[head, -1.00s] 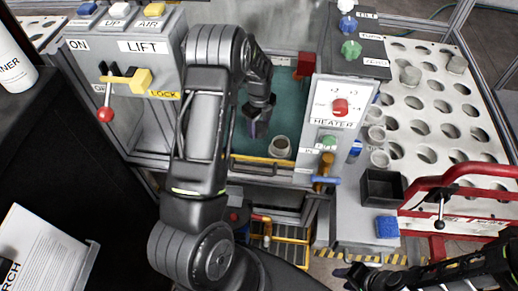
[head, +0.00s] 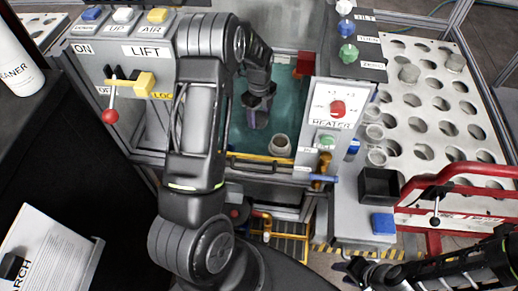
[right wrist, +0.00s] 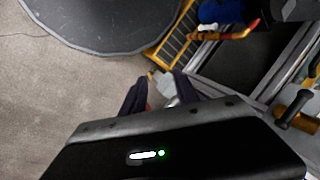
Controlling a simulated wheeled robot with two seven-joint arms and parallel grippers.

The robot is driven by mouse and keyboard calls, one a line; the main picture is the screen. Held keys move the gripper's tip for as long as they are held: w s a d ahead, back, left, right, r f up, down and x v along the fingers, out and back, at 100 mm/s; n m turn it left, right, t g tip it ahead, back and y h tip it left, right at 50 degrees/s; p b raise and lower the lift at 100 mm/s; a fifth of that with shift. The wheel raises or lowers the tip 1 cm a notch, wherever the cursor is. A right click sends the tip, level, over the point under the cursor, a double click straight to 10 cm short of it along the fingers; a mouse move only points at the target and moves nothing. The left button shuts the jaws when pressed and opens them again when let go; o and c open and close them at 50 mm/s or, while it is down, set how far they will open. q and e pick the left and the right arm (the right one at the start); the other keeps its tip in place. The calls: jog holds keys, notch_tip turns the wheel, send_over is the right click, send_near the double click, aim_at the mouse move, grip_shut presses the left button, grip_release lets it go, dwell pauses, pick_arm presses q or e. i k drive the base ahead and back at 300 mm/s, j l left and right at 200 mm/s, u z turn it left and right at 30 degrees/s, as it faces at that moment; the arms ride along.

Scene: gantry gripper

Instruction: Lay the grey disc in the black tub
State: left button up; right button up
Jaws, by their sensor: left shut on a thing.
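The black tub (head: 380,187) is a small open box on the grey ledge at the right, and it looks empty. My left gripper (head: 257,117) is shut over the teal floor of the bay in the middle; its arm crosses in front of the lift panel. What its fingers hold is hidden or too small to make out. I cannot pick out the grey disc for certain. My right gripper (head: 350,274) is low at the right, well below the tub. In the right wrist view its fingers (right wrist: 158,92) stand apart with nothing clear between them.
A pale round cup (head: 280,145) stands right of my left gripper, by the yellow front bar. The heater box (head: 336,108) rises between bay and tub. A blue block (head: 383,224) and a red tubular frame (head: 450,190) are near the tub. A white perforated rack (head: 430,100) is behind.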

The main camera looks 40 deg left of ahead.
aim_at(374, 191)
jog(key=k+l, duration=0.75)
jog(key=l, duration=0.15)
